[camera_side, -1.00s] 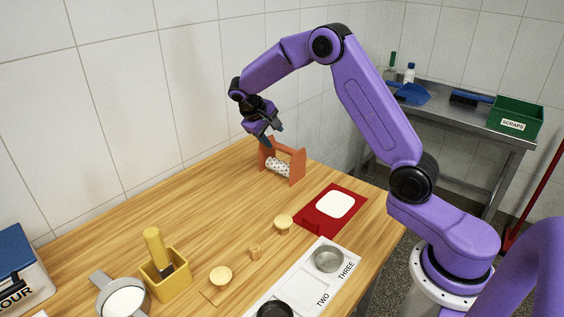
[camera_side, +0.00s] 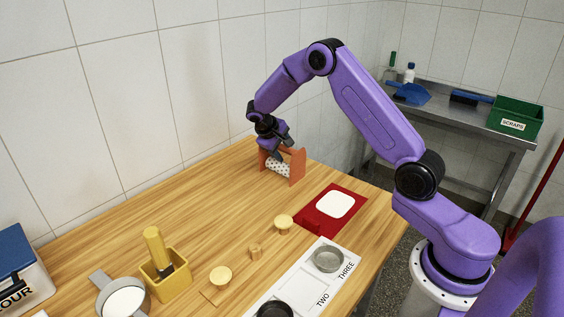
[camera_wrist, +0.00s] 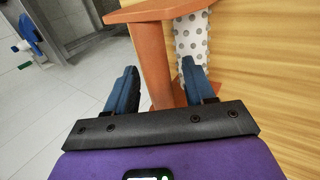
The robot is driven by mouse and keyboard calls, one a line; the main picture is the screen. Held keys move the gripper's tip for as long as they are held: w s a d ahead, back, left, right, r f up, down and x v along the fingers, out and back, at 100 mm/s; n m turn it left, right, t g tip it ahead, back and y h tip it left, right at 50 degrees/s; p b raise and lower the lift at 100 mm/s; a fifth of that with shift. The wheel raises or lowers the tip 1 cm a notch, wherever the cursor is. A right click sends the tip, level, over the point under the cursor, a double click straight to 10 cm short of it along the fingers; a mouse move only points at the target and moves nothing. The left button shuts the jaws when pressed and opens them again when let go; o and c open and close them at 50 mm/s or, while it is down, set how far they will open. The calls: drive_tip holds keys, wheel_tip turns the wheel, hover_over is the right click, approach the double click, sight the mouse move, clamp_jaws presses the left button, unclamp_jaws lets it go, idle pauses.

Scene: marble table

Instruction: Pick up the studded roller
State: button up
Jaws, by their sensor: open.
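The studded roller (camera_side: 278,168) is white with grey studs and lies in an orange-brown wooden stand (camera_side: 298,168) at the far end of the table. In the wrist view the roller (camera_wrist: 191,38) is at the top, right of centre, beside the stand's upright (camera_wrist: 151,58). My gripper (camera_side: 281,152) is just above the stand in the side view. In the wrist view my gripper (camera_wrist: 158,80) is open, and the stand's upright shows between its fingers. The roller appears beyond the right finger, and nothing is held. Part of the roller is hidden by the stand.
A red board (camera_side: 318,224) with a white sheet (camera_side: 335,204) lies nearer on the table. Round wooden pieces (camera_side: 284,224), a yellow box (camera_side: 172,283) and a white tray (camera_side: 297,284) stand further forward. The tiled wall (camera_side: 200,90) is behind the stand.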

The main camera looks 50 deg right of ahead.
drive_tip(key=shift+c, duration=0.4)
clamp_jaws()
drive_tip(key=shift+r, duration=0.1)
drive_tip(key=shift+r, duration=0.1)
drive_tip(key=shift+r, duration=0.25)
wheel_tip(320, 180, up, 2)
drive_tip(key=shift+r, duration=0.25)
drive_tip(key=s+a+r, duration=0.4)
drive_tip(key=s+r, duration=0.5)
drive_tip(key=s, duration=0.4)
drive_tip(key=shift+s+r, duration=0.25)
drive_tip(key=shift+r, duration=0.1)
